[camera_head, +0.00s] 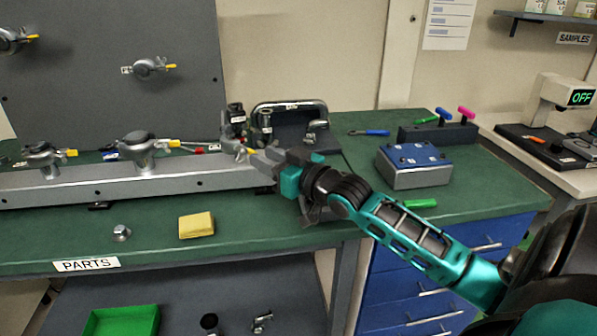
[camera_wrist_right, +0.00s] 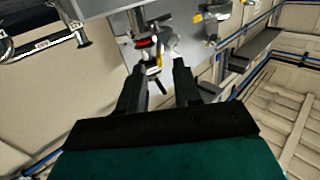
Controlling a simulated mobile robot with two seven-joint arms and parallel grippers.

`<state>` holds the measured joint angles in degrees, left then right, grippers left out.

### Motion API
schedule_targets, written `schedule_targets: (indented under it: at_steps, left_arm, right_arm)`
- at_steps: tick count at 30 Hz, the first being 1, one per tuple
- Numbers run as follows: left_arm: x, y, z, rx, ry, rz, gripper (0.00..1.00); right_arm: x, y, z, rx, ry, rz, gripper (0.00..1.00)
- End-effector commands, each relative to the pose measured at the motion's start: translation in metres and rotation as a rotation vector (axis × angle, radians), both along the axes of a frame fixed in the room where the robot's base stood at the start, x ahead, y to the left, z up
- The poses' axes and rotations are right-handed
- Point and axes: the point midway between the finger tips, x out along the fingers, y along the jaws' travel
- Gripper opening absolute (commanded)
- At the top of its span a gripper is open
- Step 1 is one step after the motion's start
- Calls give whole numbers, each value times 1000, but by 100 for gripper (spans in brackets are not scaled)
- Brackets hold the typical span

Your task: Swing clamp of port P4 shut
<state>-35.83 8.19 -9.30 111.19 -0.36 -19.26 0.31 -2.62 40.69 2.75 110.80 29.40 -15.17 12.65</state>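My right gripper (camera_head: 262,158) reaches in from the right to the right end of the grey beam. In the right wrist view its fingers (camera_wrist_right: 157,82) are apart with nothing gripped between them. Just beyond them is a metal port fitting with a red ring (camera_wrist_right: 145,43) and a yellow-tipped clamp lever (camera_wrist_right: 158,60). In the head view this end fitting (camera_head: 236,122) stands beside the gripper, partly hidden by it. Other clamped ports with yellow-tipped levers sit on the beam, in the middle (camera_head: 145,145) and at left (camera_head: 45,158). I cannot read which label is P4. My left gripper is not in view.
A grey wall panel (camera_head: 100,100) carries more clamped ports. A blue-topped box (camera_head: 415,165) and a tool rack (camera_head: 438,134) are at right. A yellow sponge (camera_head: 196,225) and a small metal part (camera_head: 121,232) lie in front of the beam.

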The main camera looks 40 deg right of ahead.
Motion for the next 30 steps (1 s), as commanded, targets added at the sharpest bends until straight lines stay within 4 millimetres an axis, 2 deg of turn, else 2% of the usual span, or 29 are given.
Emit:
schedule_targets:
  at_steps: [3, 15, 22, 30]
  left_arm:
    - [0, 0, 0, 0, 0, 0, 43]
    - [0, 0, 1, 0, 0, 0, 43]
    - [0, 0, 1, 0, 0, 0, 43]
    - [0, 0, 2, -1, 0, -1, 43]
  right_arm:
    - [-19, -3, -1, -2, 4, 0, 33]
    - [-74, -10, -1, -1, 3, 1, 33]
    - [-92, -14, -1, 0, 2, 0, 33]
    - [-97, -14, 1, 0, -1, 0, 33]
